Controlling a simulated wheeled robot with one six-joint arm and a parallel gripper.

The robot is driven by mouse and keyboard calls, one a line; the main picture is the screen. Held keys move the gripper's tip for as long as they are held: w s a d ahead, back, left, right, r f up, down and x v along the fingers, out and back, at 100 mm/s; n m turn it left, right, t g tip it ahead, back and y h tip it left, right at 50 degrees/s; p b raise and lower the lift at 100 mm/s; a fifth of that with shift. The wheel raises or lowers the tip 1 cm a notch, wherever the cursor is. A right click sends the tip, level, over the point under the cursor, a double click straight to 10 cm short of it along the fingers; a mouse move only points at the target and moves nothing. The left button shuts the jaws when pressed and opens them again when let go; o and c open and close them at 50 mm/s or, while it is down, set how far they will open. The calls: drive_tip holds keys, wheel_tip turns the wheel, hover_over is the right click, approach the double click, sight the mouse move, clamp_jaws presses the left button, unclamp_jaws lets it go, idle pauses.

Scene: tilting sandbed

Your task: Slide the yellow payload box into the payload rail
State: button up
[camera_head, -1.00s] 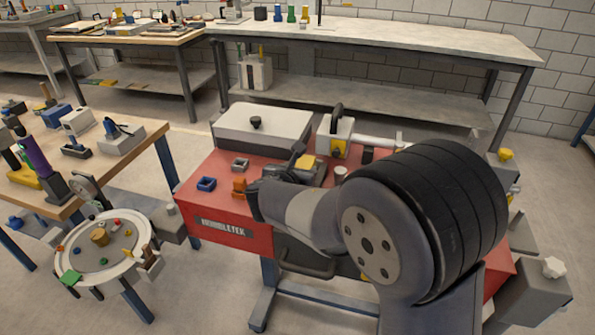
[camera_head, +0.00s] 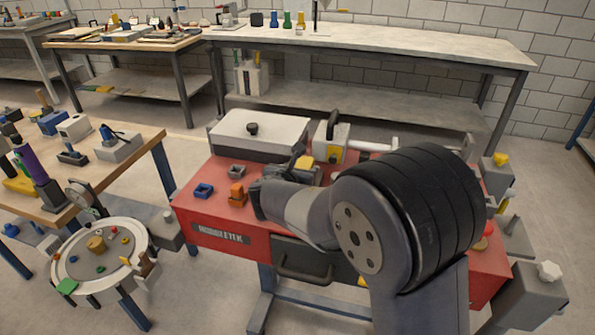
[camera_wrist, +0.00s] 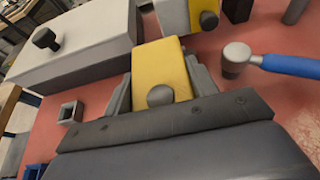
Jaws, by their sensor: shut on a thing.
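The yellow payload box (camera_wrist: 159,72) shows in the wrist view with a grey round knob (camera_wrist: 160,96) on its near face. In the head view my gripper (camera_head: 283,176) is at the red bench top, close to the yellow box (camera_head: 306,163), and largely hidden by my own arm.
A light grey lidded case (camera_head: 258,133) stands behind on the red bench (camera_head: 225,215). A grey-and-yellow block (camera_head: 330,142) is to its right. A blue-handled hammer (camera_wrist: 285,64) lies right of the box. Small blue (camera_head: 204,190) and orange (camera_head: 237,195) pieces are at left.

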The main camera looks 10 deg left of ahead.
drive_tip(key=shift+w+r, duration=0.1)
drive_tip(key=shift+w, duration=0.1)
drive_tip(key=shift+w, duration=0.6)
drive_tip(key=o, duration=1.8)
drive_tip(key=shift+d, duration=0.1)
wheel_tip(320, 180, up, 8)
drive_tip(key=p, duration=0.7)
